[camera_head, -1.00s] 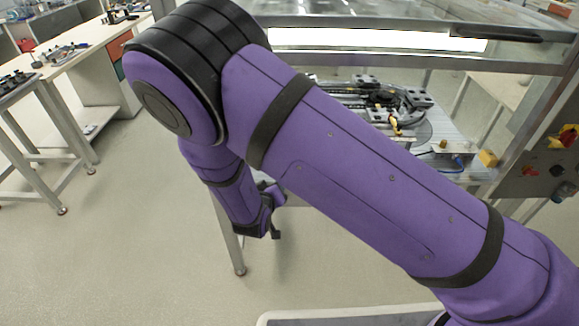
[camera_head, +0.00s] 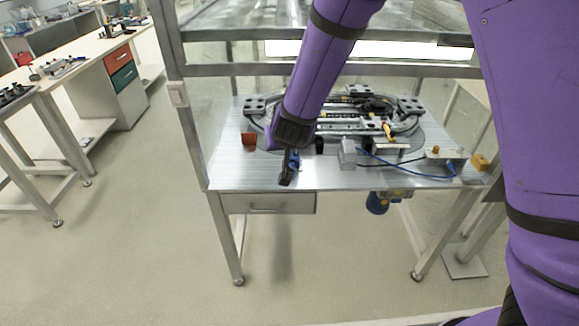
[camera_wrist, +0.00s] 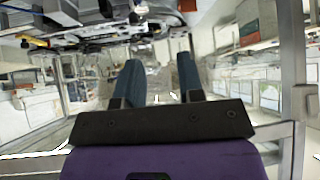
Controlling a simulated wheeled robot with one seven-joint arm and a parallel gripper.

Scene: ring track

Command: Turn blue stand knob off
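My gripper (camera_head: 288,176) is over the front edge of the metal table of the ring track (camera_head: 225,174), left of its middle. In the wrist view its two dark blue fingers (camera_wrist: 160,75) stand apart with nothing between them. A small blue patch (camera_head: 296,160) shows beside the fingers in the head view; I cannot tell whether it is the blue stand knob or part of a finger. No blue knob can be made out clearly in the wrist view. The ring track (camera_head: 400,128) lies behind my gripper, partly hidden by my arm.
A grey block (camera_head: 348,153) stands right of my gripper, with a blue cable running right. A yellow block (camera_head: 479,162) sits at the right table end and a red-brown piece (camera_head: 249,139) at the left. A drawer (camera_head: 268,204) and a blue motor (camera_head: 377,202) hang below. The floor in front is clear.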

